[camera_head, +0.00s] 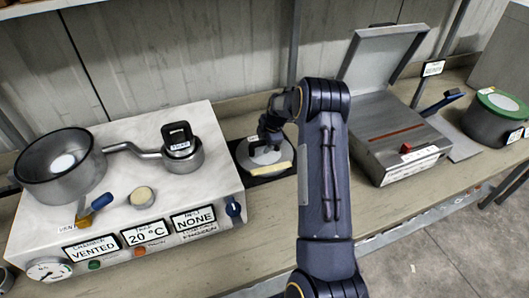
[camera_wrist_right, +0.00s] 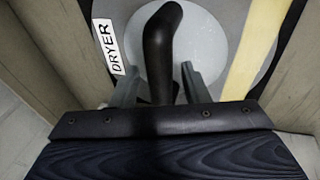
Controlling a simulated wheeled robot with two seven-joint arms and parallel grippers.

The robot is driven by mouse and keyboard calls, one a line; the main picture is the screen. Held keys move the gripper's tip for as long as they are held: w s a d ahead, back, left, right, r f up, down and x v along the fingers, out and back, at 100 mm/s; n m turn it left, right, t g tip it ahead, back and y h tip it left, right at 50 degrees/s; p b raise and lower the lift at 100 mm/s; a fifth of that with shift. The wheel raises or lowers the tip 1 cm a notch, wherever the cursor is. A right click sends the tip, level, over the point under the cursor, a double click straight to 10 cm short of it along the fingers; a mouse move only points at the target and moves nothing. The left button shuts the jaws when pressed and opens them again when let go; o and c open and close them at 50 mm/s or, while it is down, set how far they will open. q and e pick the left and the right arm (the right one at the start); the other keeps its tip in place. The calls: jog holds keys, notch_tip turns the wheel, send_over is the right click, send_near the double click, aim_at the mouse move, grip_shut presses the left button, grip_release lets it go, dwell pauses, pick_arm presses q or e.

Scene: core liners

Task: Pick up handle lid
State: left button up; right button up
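The round grey lid (camera_head: 257,158) lies on a dark square base on the bench, right of the white chamber box. In the right wrist view the pale disc (camera_wrist_right: 205,45) carries a dark upright handle (camera_wrist_right: 160,50), a "DRYER" label and a yellow bar. My right gripper (camera_head: 267,142) is over the lid, and my arm hides part of it in the head view. In the wrist view the right gripper's (camera_wrist_right: 158,82) two grey fingers stand either side of the handle, with narrow gaps showing. My left gripper is not in view.
The white box (camera_head: 140,205) at left holds an open pot (camera_head: 60,165) and a small metal vessel (camera_head: 182,155). An open grey case (camera_head: 395,135) stands right of my arm. A green-rimmed pot (camera_head: 490,120) is at far right. The wall is close behind.

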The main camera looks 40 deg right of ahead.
grip_shut()
dwell(1.1)
jog(key=shift+r, duration=0.1)
